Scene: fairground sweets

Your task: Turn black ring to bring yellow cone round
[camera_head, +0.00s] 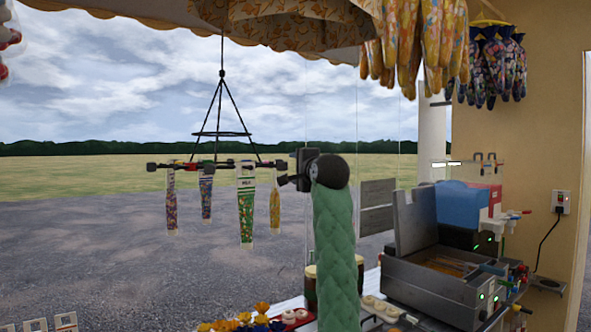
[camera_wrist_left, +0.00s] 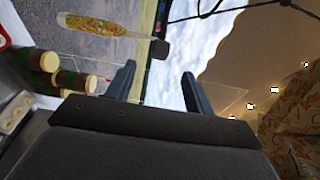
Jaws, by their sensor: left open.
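A black ring (camera_head: 232,164) hangs by black rods, seen nearly edge-on, with coloured clips along it. A yellow cone (camera_head: 275,208) hangs at its right end, close to my left gripper (camera_head: 288,180). In the left wrist view, the yellow cone (camera_wrist_left: 100,25) lies across the top left, beyond the fingers of my left gripper (camera_wrist_left: 160,82). That gripper is open and nothing shows between its fingers. My right gripper is not seen.
A smaller black hoop (camera_head: 220,134) joins the hanging rods above the ring. A grey metal machine (camera_head: 435,283) stands on the counter at right. Dark jars with cream lids (camera_wrist_left: 48,62) stand near my left gripper. More filled bags (camera_head: 490,65) hang overhead at right.

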